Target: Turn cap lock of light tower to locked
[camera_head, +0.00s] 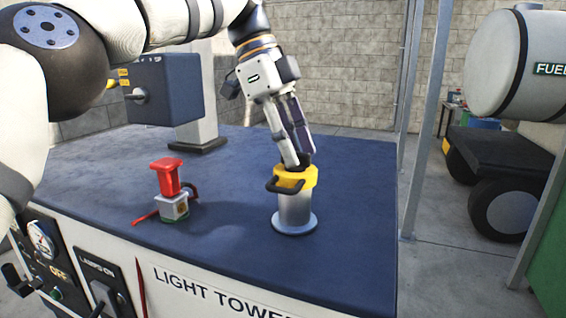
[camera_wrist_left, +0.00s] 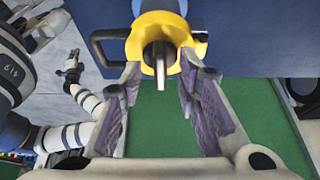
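The light tower's blue deck (camera_head: 250,170) carries a grey filler neck (camera_head: 295,210) with a yellow cap (camera_head: 297,178) on top. The cap has a dark side handle (camera_head: 284,186). My left gripper (camera_head: 298,162) reaches down to the cap top from above. In the left wrist view, its two fingers (camera_wrist_left: 160,80) are apart, with a grey metal stem (camera_wrist_left: 160,62) of the yellow cap (camera_wrist_left: 158,38) between the tips. I see gaps beside the stem; contact is not clear. My right gripper (camera_wrist_left: 73,65) looks small at the left of the wrist view.
A red-topped fitting (camera_head: 171,190) with a strap stands on the deck, left of the neck. A dark switch box (camera_head: 162,90) and a mast base (camera_head: 197,130) stand behind. A metal post (camera_head: 425,130) rises beyond the right edge. A fuel tank (camera_head: 510,75) stands farther right.

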